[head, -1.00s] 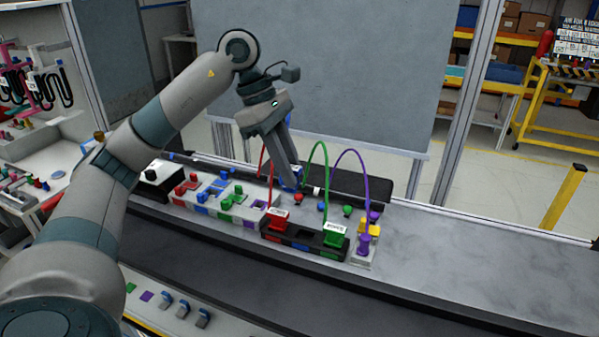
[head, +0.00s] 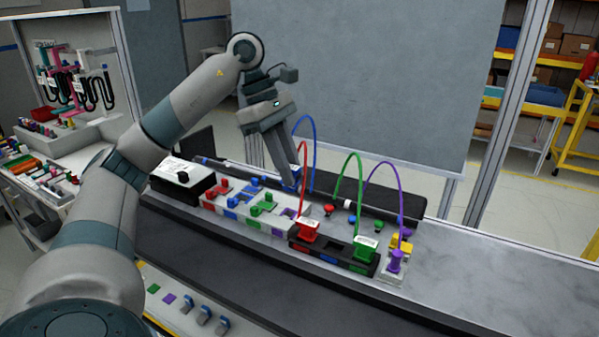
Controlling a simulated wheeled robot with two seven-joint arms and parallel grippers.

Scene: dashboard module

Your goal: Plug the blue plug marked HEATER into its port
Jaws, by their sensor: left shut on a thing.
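My left gripper (head: 290,176) points down and is shut on the blue plug (head: 291,184), which is mostly hidden by the fingers. A blue cable (head: 315,140) arcs up beside it. The black port strip (head: 345,254) lies in front and to the right. A red plug (head: 308,231) sits in its left end and a green plug (head: 365,250) in its right end. Between them is an open port with a blue mark (head: 328,259) below it. The HEATER marking cannot be read. My right gripper is not in view.
A light block with coloured pieces (head: 263,209) and a black box (head: 182,180) stand to the left. A purple plug (head: 396,262) stands on a small base to the right. Red and green cables (head: 356,157) arch over the strip. The bench (head: 480,275) is clear at right.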

